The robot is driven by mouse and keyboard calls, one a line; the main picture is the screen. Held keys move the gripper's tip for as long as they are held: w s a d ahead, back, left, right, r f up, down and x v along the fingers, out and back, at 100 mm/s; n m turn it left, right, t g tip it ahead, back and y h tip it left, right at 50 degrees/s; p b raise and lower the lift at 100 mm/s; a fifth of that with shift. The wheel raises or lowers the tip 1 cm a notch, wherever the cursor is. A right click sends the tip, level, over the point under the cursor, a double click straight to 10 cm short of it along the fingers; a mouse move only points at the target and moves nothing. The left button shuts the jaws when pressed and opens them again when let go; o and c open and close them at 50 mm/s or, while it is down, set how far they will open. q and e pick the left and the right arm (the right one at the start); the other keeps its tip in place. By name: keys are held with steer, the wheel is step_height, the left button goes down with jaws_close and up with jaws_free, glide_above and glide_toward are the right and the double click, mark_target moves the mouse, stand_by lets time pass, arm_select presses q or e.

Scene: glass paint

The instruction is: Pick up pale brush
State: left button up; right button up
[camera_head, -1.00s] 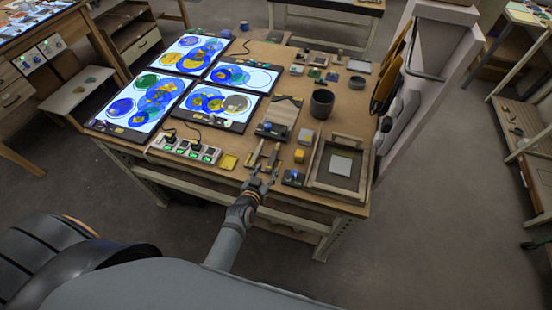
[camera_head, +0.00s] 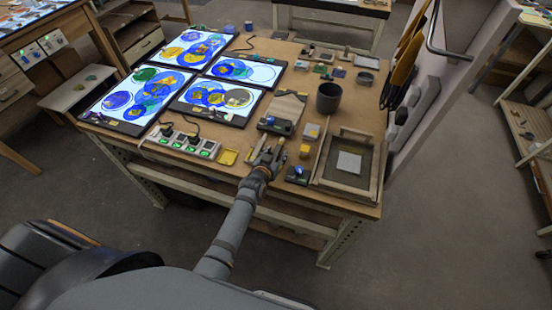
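My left gripper (camera_head: 270,158) reaches over the front edge of the workbench (camera_head: 228,181), low over the spot where slim brush-like tools lie. A thin brush-like tool (camera_head: 255,151) shows in part just left of the fingers. The gripper hides most of these tools, so I cannot tell which is the pale brush or whether the fingers touch one. The fingers are too small and overlapped to show whether they are open or shut. My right gripper is not in view.
Left of the gripper are a yellow sponge-like pad (camera_head: 228,157) and a power strip (camera_head: 182,143). To the right are a small yellow block (camera_head: 304,151) and a wooden frame (camera_head: 318,181). A dark pot (camera_head: 328,97) and lit panels (camera_head: 218,101) stand behind.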

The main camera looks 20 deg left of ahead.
arm_select(q)
steer(key=shift+s+r, duration=0.1)
steer(key=shift+s, duration=0.05)
steer(key=shift+c, duration=0.5)
jaws_close()
